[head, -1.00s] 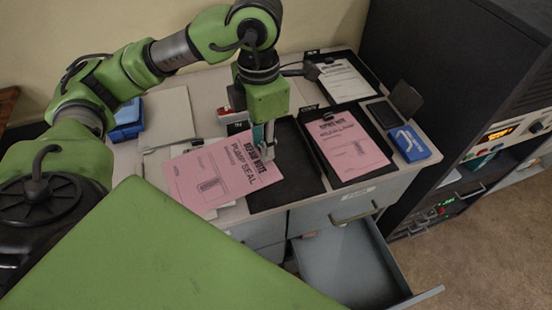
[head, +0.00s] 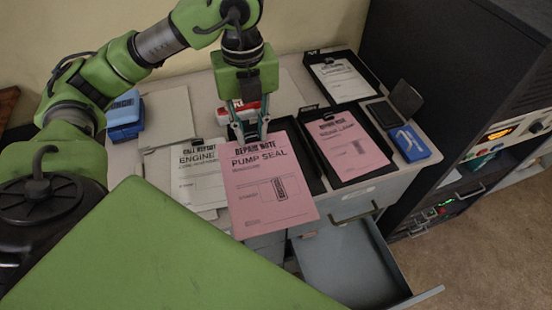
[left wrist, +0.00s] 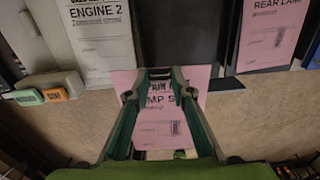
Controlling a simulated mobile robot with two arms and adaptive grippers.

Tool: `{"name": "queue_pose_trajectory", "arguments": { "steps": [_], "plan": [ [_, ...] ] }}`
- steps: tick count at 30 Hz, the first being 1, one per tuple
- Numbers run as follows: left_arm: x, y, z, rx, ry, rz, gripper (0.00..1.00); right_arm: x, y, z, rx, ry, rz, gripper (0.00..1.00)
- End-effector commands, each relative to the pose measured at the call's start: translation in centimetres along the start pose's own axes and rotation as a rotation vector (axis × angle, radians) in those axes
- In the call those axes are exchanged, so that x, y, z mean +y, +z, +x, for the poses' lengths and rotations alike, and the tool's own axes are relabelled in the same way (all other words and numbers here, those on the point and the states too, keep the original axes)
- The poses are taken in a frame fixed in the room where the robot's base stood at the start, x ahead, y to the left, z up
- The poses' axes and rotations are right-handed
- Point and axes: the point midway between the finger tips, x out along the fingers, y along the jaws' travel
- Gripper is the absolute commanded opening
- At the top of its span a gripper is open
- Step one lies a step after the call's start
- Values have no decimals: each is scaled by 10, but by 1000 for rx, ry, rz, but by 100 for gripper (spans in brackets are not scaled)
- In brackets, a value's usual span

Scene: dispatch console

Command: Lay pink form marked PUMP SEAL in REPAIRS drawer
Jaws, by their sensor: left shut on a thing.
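The pink form marked PUMP SEAL (head: 270,190) is held by its top edge in my left gripper (head: 248,132), which is shut on it. The form hangs tilted over the front edge of the desk, and it also shows in the left wrist view (left wrist: 165,130). An open grey drawer (head: 350,262) stands below and to the right of the form. Its inside looks empty where it shows, and its label is not readable. My right gripper is not in view.
A black tray (head: 310,170) behind the form is partly hidden. Another tray holds a pink REAR LAMP form (head: 348,146). A white ENGINE 2 sheet (head: 197,176) lies left. A blue box (head: 410,143) sits right. A dark equipment rack (head: 455,75) bounds the right side.

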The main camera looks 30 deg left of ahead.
Motion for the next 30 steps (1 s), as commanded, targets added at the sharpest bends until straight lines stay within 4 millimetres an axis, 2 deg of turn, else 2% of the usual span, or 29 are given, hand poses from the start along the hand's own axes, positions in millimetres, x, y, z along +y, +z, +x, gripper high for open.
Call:
{"name": "queue_pose_trajectory", "arguments": {
  "steps": [8,11,20,21,27,30],
  "plan": [
    [-3,5,2,2,0,-1,3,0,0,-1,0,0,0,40],
    [-9,18,10,6,3,-1,3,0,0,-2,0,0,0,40],
    [-40,84,40,6,3,-1,3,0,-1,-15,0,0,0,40],
    [-43,89,49,6,5,0,3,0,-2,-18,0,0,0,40],
    [-53,111,79,2,2,3,3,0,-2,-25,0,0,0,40],
    [-55,116,86,1,1,3,3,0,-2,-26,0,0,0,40]
  ]
}}
